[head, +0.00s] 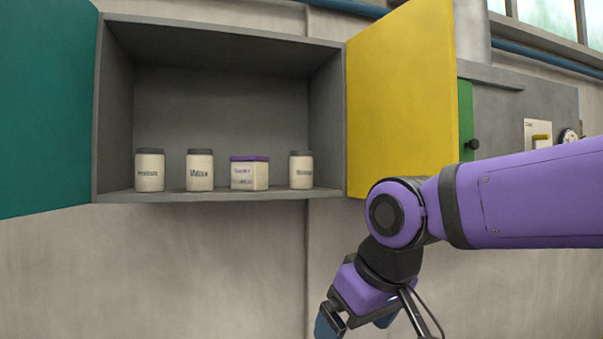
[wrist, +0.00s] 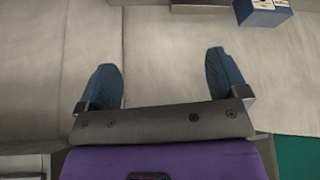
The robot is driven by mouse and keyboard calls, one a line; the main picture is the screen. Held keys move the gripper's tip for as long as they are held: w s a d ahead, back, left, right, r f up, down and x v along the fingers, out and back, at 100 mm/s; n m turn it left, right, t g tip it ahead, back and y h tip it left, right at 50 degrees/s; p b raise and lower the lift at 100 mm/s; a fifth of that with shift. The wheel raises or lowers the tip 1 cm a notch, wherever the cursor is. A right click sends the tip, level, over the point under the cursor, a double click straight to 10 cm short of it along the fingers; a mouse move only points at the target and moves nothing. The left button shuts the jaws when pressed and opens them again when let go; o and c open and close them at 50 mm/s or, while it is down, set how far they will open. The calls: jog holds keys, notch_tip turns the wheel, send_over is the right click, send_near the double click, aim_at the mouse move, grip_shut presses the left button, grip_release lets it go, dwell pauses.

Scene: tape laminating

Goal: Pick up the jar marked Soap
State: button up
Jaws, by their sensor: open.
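An open grey wall cabinet (head: 220,30) holds a row of containers on its shelf. From left to right are a cream jar with a dark lid (head: 150,172), a cream jar (head: 200,172) whose label seems to read "Wax", a square cream box with a purple lid (head: 249,174), and a cream jar at the right (head: 301,171). The other labels are too small to read surely; I cannot tell which one says Soap. My gripper (head: 357,324) is low, below and right of the cabinet. In the wrist view my gripper (wrist: 165,78) is open and empty, its two blue fingers apart.
The yellow door (head: 400,100) stands open at the cabinet's right, above my gripper. The teal door (head: 45,110) stands open at the left. A blue box (wrist: 262,11) shows at the top of the wrist view. The wall below the cabinet is bare.

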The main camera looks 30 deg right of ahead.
jog(key=w+d+r+m+h, duration=0.1)
jog(key=w+d+r+m, duration=0.25)
jog(key=w+r, duration=1.65)
notch_tip(320, 180, up, 12)
jog(key=r+m+g+h, duration=0.1)
jog(key=m+g+h, duration=0.1)
jog(key=m, duration=0.1)
send_over(301, 159)
jog(key=x, duration=0.4)
jog(key=shift+w+a+f, duration=0.2)
jog(key=shift+f, duration=0.2)
jog(key=shift+t, duration=0.3)
jog(key=shift+s+x, duration=0.15)
jog(key=shift+x, duration=1.2)
jog(key=shift+s+x, duration=0.15)
jog(key=shift+x, duration=1.25)
jog(key=shift+a+f, duration=0.1)
jog(key=shift+a, duration=0.05)
jog(key=c, duration=1.1)
